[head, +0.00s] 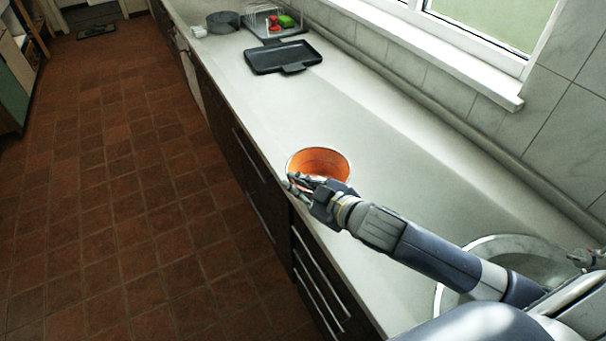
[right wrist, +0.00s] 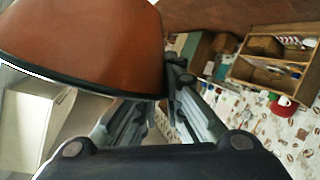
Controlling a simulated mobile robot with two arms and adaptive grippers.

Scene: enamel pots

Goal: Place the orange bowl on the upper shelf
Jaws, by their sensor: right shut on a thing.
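The orange bowl (head: 320,162) is at the counter's front edge in the head view, its orange inside showing. My right gripper (head: 300,187) is shut on its near side. In the right wrist view the bowl (right wrist: 85,45) fills the upper left, with a dark rim, and the right gripper's fingers (right wrist: 155,100) meet its edge. I cannot tell whether the bowl touches the counter. A wooden shelf unit (right wrist: 268,57) with compartments shows in the right wrist view; I cannot tell which part is the upper shelf.
A black tray (head: 282,57) lies on the counter (head: 240,100) farther back. A dark pot (head: 223,21) and a dish rack (head: 262,22) stand beyond it. A round metal sink (head: 480,252) is at the lower right. The tiled floor (head: 120,190) at left is clear.

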